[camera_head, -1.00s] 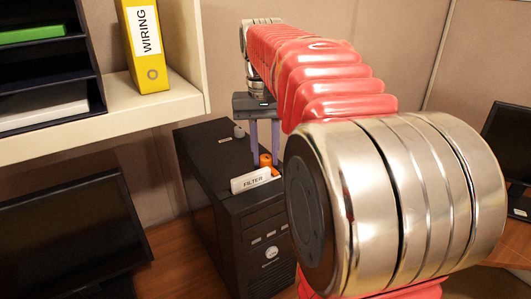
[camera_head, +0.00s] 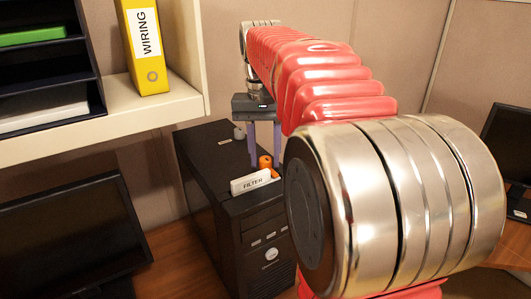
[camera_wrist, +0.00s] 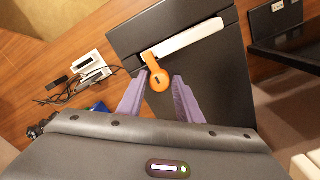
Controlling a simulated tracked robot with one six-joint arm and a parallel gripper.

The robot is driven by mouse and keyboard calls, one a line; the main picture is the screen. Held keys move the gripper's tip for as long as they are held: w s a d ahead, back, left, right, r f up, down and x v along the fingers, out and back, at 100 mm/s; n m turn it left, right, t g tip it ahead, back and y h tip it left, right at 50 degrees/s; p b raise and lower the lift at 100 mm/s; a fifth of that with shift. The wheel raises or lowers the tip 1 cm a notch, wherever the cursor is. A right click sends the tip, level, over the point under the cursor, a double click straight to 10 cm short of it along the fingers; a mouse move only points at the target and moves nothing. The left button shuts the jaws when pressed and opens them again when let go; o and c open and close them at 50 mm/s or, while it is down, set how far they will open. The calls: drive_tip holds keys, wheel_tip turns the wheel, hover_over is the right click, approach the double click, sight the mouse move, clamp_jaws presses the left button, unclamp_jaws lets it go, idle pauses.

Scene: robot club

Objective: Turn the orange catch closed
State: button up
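The orange catch (camera_wrist: 159,82) sits on top of the black computer tower (camera_wrist: 205,75). In the wrist view, its round end lies between my finger tips, and its narrow arm points up and left to the edge of a white panel (camera_wrist: 188,38). In the head view, the catch (camera_head: 265,161) stands behind the white panel labelled FILTER (camera_head: 252,181). My gripper (camera_wrist: 159,76) is open, with one purple finger on each side of the catch and visible gaps between. In the head view, my gripper (camera_head: 264,160) points down at the catch.
A grey knob (camera_head: 239,132) is on the tower's top, left of my fingers. A shelf (camera_head: 150,115) with a yellow WIRING binder (camera_head: 146,50) overhangs at left. A dark monitor (camera_head: 75,235) stands left of the tower. Cables and small white devices (camera_wrist: 88,68) lie on the desk.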

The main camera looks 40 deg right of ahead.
sight(264, 159)
wheel_tip(264, 159, up, 14)
drive_tip(key=shift+w+a+f, duration=0.15)
idle(0.7)
idle(0.6)
